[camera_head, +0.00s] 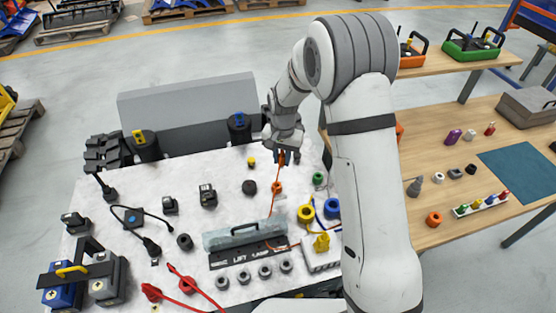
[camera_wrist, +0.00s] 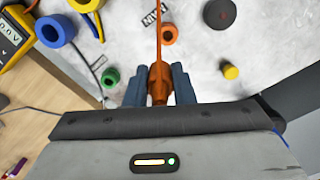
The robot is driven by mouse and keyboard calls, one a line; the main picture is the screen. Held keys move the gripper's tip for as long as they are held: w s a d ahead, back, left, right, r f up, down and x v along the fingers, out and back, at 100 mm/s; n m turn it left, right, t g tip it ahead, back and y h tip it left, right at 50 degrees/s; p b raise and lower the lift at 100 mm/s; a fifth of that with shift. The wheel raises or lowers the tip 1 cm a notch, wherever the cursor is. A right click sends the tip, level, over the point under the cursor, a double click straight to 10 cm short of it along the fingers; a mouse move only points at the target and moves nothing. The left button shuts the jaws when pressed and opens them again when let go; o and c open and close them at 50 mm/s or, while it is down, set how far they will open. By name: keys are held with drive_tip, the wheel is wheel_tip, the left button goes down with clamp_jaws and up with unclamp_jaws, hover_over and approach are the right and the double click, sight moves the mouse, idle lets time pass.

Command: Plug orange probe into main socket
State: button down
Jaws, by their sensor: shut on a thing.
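My gripper (camera_head: 281,152) is shut on the orange probe (camera_head: 282,159) above the far right part of the white table. In the wrist view, the probe (camera_wrist: 158,88) stands between the two grey fingers (camera_wrist: 158,72), with its orange cable running up and out of frame. Its tip is hidden. Near the table's front, a dark panel (camera_head: 238,257) has lettering, with "LIFT" and "LAMP" readable, and grey round sockets (camera_head: 265,271) before it. I cannot tell which socket is the main one. In the wrist view, dark upside-down lettering (camera_wrist: 153,18) seems to read MAIN.
A clear cover with a handle (camera_head: 230,240) stands at the panel. An orange ring (camera_head: 277,187), black disc (camera_head: 249,187), yellow cylinder (camera_head: 252,162) and green ring (camera_head: 319,178) lie near my gripper. Blue and yellow rings and a yellow meter (camera_wrist: 14,35) are also close. A wooden bench (camera_head: 450,115) stands right.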

drive_tip(key=shift+s+a+f, duration=0.35)
drive_tip(key=shift+a+f, duration=0.25)
drive_tip(key=shift+a, duration=0.25)
drive_tip(key=shift+f+b, duration=2.3)
drive_tip(key=shift+f, duration=0.6)
drive_tip(key=shift+b, duration=0.4)
drive_tip(key=shift+f+b, duration=1.2)
drive_tip(key=shift+f, duration=0.1)
idle(0.5)
drive_tip(key=c, duration=1.1)
unclamp_jaws()
drive_tip(key=shift+c, duration=0.2)
